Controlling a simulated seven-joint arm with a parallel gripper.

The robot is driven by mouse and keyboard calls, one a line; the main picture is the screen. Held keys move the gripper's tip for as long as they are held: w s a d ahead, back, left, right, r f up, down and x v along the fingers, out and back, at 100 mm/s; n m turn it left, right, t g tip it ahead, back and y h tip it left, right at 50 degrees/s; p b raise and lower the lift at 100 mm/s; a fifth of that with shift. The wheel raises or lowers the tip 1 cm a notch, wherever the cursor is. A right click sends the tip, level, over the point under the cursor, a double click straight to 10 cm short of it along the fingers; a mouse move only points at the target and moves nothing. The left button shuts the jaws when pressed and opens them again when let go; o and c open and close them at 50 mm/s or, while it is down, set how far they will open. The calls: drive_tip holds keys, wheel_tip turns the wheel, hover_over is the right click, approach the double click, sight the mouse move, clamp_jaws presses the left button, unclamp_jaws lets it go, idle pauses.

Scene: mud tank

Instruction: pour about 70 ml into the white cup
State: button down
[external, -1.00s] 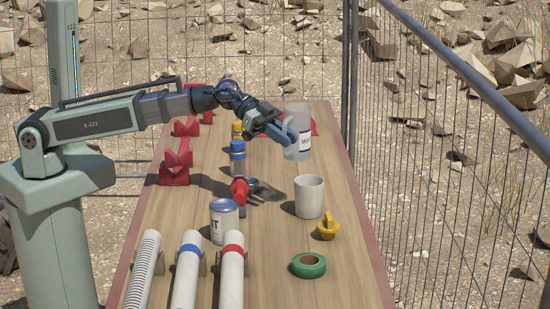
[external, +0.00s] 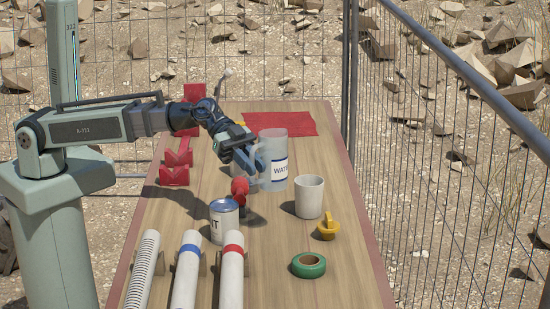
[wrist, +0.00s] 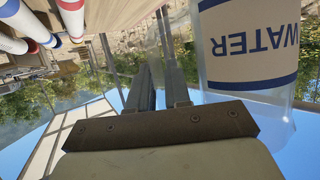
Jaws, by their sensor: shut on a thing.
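The white cup (external: 309,205) stands upright on the table, right of the middle; its inside is mostly hidden. A clear jug with a white WATER label (external: 279,170) is upright, just left of and behind the cup, apart from it. My gripper (external: 257,163) is shut on the jug's handle side, at its left. I cannot tell whether the jug's base touches the table, nor its water level. In the wrist view the jug (wrist: 247,60) fills the right side, beside my gripper's fingers (wrist: 158,78). The cup is not visible there.
A yellow knobbed piece (external: 327,227) and a green tape roll (external: 308,265) lie near the cup. A paint can (external: 223,221) and a red-topped item (external: 240,190) stand left, near the jug. Several white tubes (external: 187,270) lie in front. A red cloth (external: 292,122) lies behind.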

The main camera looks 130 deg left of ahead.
sight(273, 183)
wheel_tip(273, 183, down, 9)
idle(0.5)
drive_tip(key=shift+a+r, duration=0.15)
drive_tip(key=a+r+n+h, duration=0.2)
drive_tip(key=n, duration=0.1)
drive_tip(key=shift+a+t, duration=0.3)
drive_tip(key=shift+t, duration=0.1)
drive_tip(key=a+n, duration=0.1)
drive_tip(key=a+r+n+h, duration=0.1)
drive_tip(key=shift+a+r+t, duration=0.1)
drive_tip(key=shift+a+t, duration=0.25)
drive_tip(key=shift+t, duration=0.05)
drive_tip(key=shift+s+a+r+n+h, duration=0.1)
drive_tip(key=shift+a+r+n+h, duration=0.1)
drive_tip(key=shift+a+n+h, duration=0.4)
drive_tip(key=shift+a+r+n+t, duration=0.3)
drive_tip(key=shift+r+n+t, duration=0.2)
drive_tip(key=shift+r+n, duration=0.45)
drive_tip(key=shift+a+r+n+h+p, duration=0.35)
drive_tip(key=shift+r+n+h, duration=0.1)
drive_tip(key=shift+r, duration=0.1)
drive_tip(key=shift+a+r, duration=0.1)
drive_tip(key=shift+r, duration=0.05)
